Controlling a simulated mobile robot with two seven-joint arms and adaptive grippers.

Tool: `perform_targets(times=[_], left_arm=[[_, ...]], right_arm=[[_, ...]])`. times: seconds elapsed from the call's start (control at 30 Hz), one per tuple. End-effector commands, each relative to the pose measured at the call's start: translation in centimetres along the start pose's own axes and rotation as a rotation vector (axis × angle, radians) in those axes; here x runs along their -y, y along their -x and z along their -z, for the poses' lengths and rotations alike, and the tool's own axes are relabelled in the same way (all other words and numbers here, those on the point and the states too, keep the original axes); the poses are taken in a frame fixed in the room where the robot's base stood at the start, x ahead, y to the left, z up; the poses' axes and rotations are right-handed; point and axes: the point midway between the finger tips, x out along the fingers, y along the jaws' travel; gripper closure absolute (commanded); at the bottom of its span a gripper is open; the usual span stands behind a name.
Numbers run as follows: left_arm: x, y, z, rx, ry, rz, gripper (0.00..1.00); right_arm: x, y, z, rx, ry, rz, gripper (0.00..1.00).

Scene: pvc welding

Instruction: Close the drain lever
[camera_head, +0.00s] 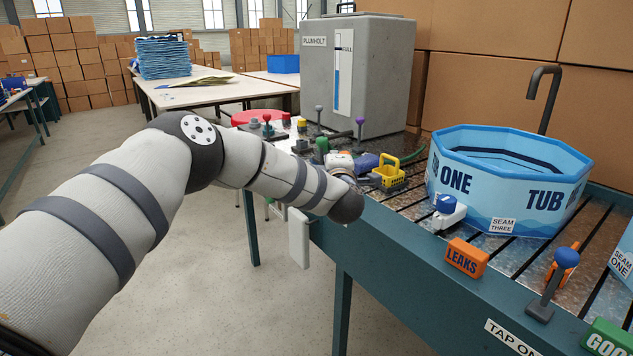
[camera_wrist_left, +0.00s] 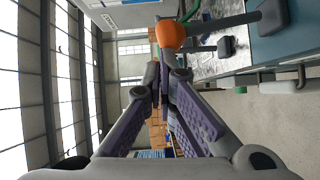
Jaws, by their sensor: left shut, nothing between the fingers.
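No readable label marks a drain lever, so I cannot tell which part it is. Candidates in the head view are a red-knobbed lever (camera_head: 267,119) and a purple-knobbed lever (camera_head: 360,122) on the bench by the grey tank. In the left wrist view, which is turned sideways, a large orange knob (camera_wrist_left: 171,33) shows just beyond my left gripper (camera_wrist_left: 162,72). A grey bar (camera_wrist_left: 230,22) lies right of the knob. My left gripper's fingers are together and empty. I cannot tell whether they touch anything. In the head view my wrist mostly hides them. My right gripper is not in view.
The grey tank (camera_head: 372,75) stands at the back of the bench. A pale panel (camera_head: 299,238) hangs by the bench's left edge. Open floor lies left.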

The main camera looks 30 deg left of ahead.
Motion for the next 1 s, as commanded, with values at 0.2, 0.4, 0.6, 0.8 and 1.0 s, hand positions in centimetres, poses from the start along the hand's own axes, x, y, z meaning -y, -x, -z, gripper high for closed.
perform_targets(times=[0.2, 0.4, 0.6, 0.8, 1.0], left_arm=[[-0.42, -0.41, -0.6, -0.001, -0.027, 0.018, 1.0], [-0.6, -0.57, -0.82, 0.0, -0.026, 0.019, 1.0], [-0.69, -0.62, -0.86, 0.0, -0.025, 0.018, 1.0], [-0.7, -0.61, -0.86, -0.001, -0.025, 0.018, 1.0], [-0.81, -0.6, -0.79, 0.0, -0.024, 0.017, 1.0]], right_arm=[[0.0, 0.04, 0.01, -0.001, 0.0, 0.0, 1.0], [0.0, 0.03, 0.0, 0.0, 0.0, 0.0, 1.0], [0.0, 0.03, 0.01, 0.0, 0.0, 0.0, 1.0], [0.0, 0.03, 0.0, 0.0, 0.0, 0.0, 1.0], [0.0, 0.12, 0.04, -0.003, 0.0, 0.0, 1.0]])
